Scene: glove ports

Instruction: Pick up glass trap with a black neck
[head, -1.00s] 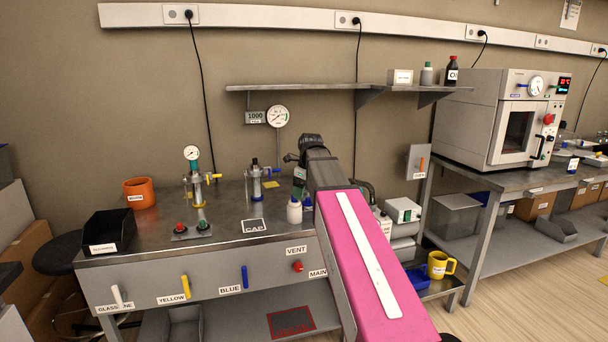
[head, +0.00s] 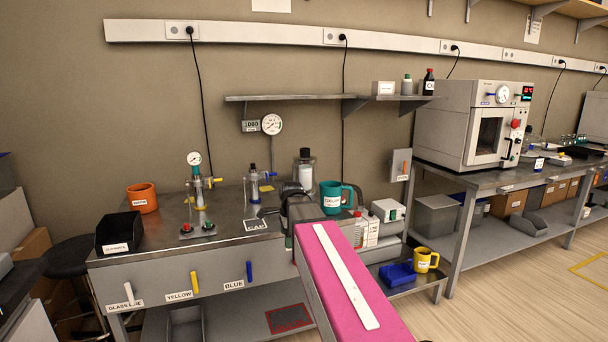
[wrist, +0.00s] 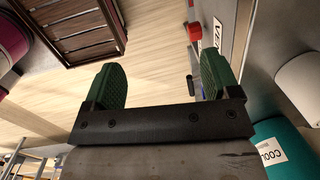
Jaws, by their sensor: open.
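A clear glass trap with a black neck (head: 305,169) stands upright at the back of the metal bench, left of a teal mug (head: 331,199). My arm's end hides part of its base. A second clear vessel with a dark top (head: 254,186) stands further left on the bench. My gripper (wrist: 163,75) shows in the wrist view with two green fingers wide apart and nothing between them. It is apart from the trap, which I do not see in the wrist view. In the head view my fingers cannot be made out.
A gauge assembly with a teal neck (head: 196,185), an orange mug (head: 141,198) and a black bin (head: 118,232) stand on the left of the bench. A shelf (head: 300,98) runs above. The wrist view shows the teal mug (wrist: 275,145) close by and wooden floor beyond.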

